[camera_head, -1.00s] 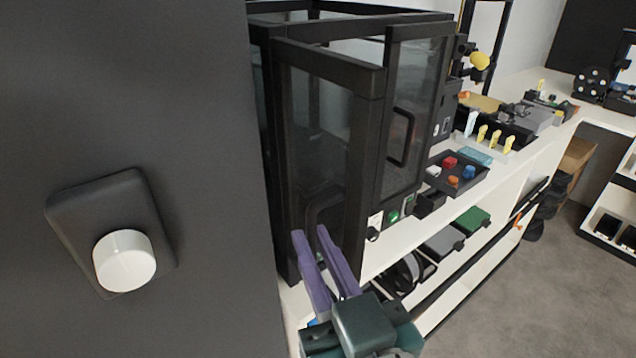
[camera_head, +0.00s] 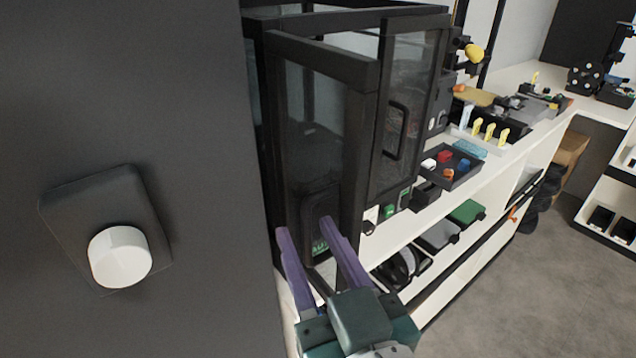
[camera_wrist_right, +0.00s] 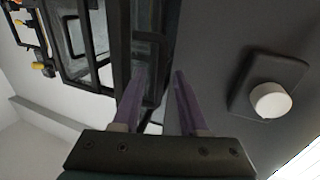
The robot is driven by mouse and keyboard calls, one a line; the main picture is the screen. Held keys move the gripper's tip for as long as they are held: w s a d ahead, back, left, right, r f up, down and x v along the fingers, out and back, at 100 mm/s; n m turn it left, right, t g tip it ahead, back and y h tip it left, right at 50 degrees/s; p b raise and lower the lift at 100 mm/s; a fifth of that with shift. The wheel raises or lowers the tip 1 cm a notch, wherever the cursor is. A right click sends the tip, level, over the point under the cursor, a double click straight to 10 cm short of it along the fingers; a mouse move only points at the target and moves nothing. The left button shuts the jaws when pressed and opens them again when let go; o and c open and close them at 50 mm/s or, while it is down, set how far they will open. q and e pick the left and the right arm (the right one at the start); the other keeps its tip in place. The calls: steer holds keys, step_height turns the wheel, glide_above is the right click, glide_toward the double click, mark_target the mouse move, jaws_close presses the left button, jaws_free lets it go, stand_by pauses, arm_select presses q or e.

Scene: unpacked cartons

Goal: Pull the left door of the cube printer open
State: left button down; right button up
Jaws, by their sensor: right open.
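The cube printer (camera_head: 378,65) is a black-framed box with glass doors on the white bench. Its left door (camera_head: 318,140) stands swung outward, away from the frame, with its glass facing the dark panel. My right gripper (camera_head: 305,228) is open, with two purple fingers in front of the lower part of the left door. The right wrist view also shows the fingers (camera_wrist_right: 157,88) and the black printer frame (camera_wrist_right: 122,50). My left gripper is out of view.
A large dark panel (camera_head: 200,90) with a white knob (camera_head: 119,257) fills the left side, close to the gripper. A dark tray (camera_head: 452,165) with small coloured parts sits right of the printer. Shelves run below; the grey floor (camera_head: 540,285) at right is clear.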

steer(key=v, duration=0.9)
steer(key=shift+s+b, duration=0.3)
steer(key=shift+s, duration=0.05)
steer(key=shift+d, duration=0.1)
steer(key=d+f+g+h, duration=0.2)
steer(key=d+f+g, duration=0.2)
steer(key=d+g, duration=0.15)
steer(key=s+d+m+g+h, duration=0.2)
steer(key=s+d+g+h, duration=0.1)
steer(key=s+d+g, duration=0.6)
step_height(320, 180, up, 30)
steer(key=s+t+p, duration=0.1)
steer(key=p, duration=2.9)
steer(key=shift+d+r+h, duration=0.25)
steer(key=shift+d+h, duration=0.05)
steer(key=shift+d, duration=0.2)
